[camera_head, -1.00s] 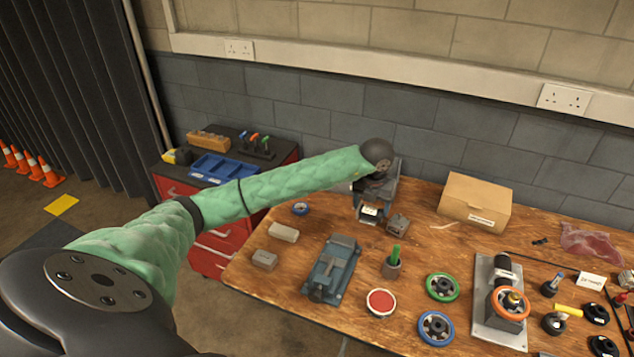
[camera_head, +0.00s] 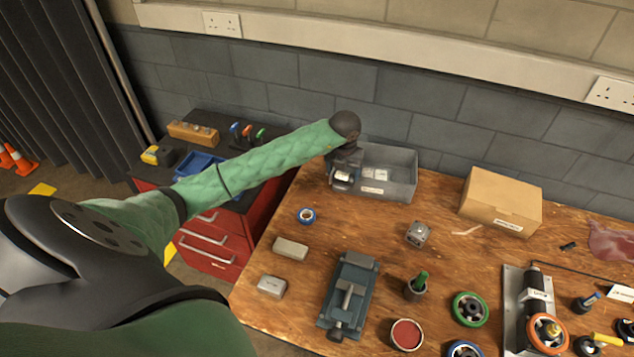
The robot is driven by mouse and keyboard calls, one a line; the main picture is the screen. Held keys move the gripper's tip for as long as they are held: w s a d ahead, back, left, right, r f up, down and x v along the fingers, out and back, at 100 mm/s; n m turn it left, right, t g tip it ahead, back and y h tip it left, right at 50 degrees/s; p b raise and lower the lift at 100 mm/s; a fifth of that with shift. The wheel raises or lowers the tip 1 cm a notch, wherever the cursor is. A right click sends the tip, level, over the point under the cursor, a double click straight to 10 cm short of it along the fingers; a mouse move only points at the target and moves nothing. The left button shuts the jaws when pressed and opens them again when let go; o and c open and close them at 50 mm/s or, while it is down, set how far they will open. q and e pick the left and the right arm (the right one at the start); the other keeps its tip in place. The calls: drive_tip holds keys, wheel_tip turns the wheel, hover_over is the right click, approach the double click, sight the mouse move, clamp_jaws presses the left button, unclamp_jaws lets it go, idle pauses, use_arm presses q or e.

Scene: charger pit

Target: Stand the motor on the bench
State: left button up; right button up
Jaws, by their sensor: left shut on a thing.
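My left gripper (camera_head: 342,182) is at the back left of the bench (camera_head: 300,262), in front of a grey bin. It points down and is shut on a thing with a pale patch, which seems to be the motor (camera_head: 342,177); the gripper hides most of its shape. I cannot tell whether it touches the bench. A black cylinder with a white label (camera_head: 537,288) lies on a metal plate at the right, by an orange handwheel. My right gripper is not in view.
The grey bin (camera_head: 398,188) stands against the wall, close to the gripper. Bare wood lies between the ring and the block.

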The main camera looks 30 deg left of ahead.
use_arm(q)
drive_tip(key=a+f+b, duration=0.1)
drive_tip(key=a+f, duration=0.1)
drive_tip(key=a, duration=0.1)
drive_tip(key=a+f, duration=0.2)
drive_tip(key=f, duration=0.1)
drive_tip(key=s+a+f+b, duration=0.1)
drive_tip(key=a+f, duration=0.2)
drive_tip(key=shift+a+b, duration=0.3)
drive_tip(key=shift+a, duration=0.05)
drive_tip(key=shift+w+f, duration=0.1)
drive_tip(key=shift+f, duration=0.5)
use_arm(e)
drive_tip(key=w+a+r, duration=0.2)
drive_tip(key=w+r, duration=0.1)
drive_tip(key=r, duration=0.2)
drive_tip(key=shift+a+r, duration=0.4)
use_arm(q)
drive_tip(key=shift+f, duration=0.1)
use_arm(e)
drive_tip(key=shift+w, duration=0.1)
use_arm(q)
drive_tip(key=shift+b, duration=0.3)
drive_tip(key=o, duration=1.2)
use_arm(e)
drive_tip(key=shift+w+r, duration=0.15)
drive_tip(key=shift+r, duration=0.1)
